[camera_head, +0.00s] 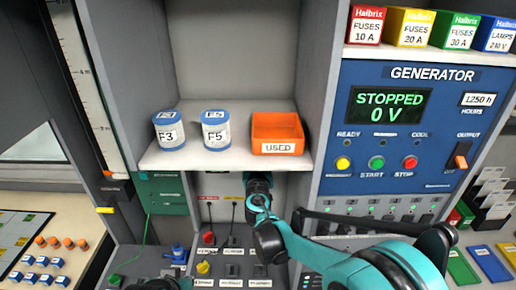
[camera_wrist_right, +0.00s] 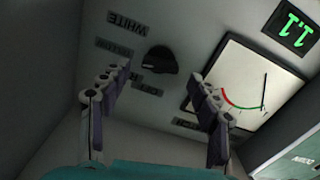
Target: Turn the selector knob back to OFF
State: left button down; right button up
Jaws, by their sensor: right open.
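The selector knob (camera_wrist_right: 161,60) is a black round knob on a grey panel in the right wrist view. Small dark labels surround it; the one reading WHITE (camera_wrist_right: 127,24) appears upside down, and the others are hard to read. I cannot tell which label the knob points at. My right gripper (camera_wrist_right: 155,82) is open and empty, its two fingers apart, with the knob ahead between them and not touched. In the head view my right arm reaches under the shelf, which hides the gripper's fingers and the knob.
A needle gauge (camera_wrist_right: 248,85) and a green display (camera_wrist_right: 293,22) sit beside the knob. In the head view, the shelf (camera_head: 225,160) holds two cans (camera_head: 168,130) and an orange USED bin (camera_head: 277,134). The generator panel (camera_head: 330,185) stands right, a switch console below.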

jog(key=shift+w, duration=1.4)
jog(key=c, duration=1.2)
jog(key=shift+o, duration=0.2)
